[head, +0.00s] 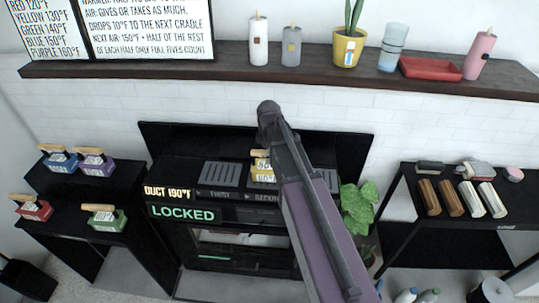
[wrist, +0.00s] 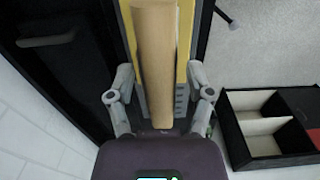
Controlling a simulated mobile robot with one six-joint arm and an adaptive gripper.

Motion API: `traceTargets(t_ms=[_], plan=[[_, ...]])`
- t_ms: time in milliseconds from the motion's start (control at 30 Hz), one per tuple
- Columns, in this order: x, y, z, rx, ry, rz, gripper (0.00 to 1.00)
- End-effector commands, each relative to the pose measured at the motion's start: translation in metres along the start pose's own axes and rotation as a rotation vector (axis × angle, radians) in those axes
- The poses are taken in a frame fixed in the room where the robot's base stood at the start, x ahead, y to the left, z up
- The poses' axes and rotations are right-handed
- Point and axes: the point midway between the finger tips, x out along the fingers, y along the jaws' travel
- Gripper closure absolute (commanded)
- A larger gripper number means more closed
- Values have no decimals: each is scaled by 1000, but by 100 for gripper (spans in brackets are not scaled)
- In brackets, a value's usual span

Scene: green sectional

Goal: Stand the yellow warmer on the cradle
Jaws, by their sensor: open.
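The yellow warmer (head: 262,166) is at the middle of the black unit's top, by the plate labelled SECOND, partly hidden behind my arm in the head view. In the wrist view its wooden handle (wrist: 154,60) runs between the fingers of my gripper (wrist: 160,78), with yellow body strips (wrist: 183,45) beside it. My gripper is open around the handle; whether a finger touches it I cannot tell. The ribbed cradle (head: 221,174) labelled FIRST looks empty, left of the warmer. Whether the warmer stands in the SECOND cradle is hidden.
Signs on the unit read DUCT 190°F (head: 167,192) and LOCKED (head: 184,213). Blue (head: 58,161), purple (head: 94,164), red (head: 33,210) and green (head: 104,218) warmers stand on the left stand. A plant (head: 357,208) is right of my arm. A shelf (head: 230,75) runs above the unit.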

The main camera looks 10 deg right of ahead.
Motion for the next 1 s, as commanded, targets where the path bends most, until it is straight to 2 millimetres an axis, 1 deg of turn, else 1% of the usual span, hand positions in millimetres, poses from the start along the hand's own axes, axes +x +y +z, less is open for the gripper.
traceTargets(t_ms=[167, 367, 1000], plan=[[-3, 0, 0, 0, 0, 0, 33], [-12, 0, 0, 0, 0, 0, 33], [-66, 0, 0, -1, 0, 0, 33]])
